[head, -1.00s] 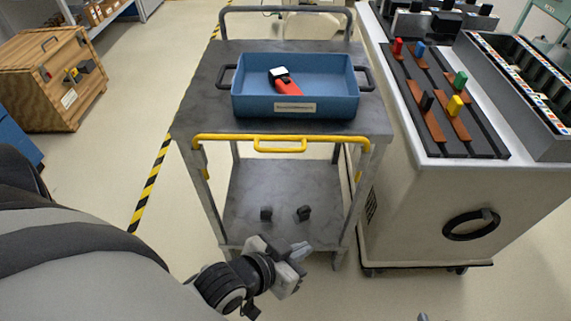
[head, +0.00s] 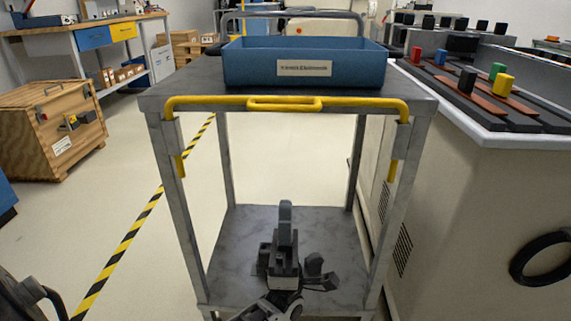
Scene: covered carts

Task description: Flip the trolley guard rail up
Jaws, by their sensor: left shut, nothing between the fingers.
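The yellow guard rail (head: 350,103) lies along the front top edge of the grey trolley (head: 160,92), with a small handle loop (head: 284,104) in its middle. Its two bent ends hang down by the front posts. My left gripper (head: 285,215) is low in front of the trolley, below the rail and apart from it, seen against the lower shelf. Its fingers are shut with nothing between them and point up. My right gripper is out of view.
A blue bin (head: 300,70) with a label stands on the trolley top. A cart (head: 500,190) with coloured blocks is close on the right. A wooden crate (head: 48,130) stands left, past a striped floor line (head: 125,240).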

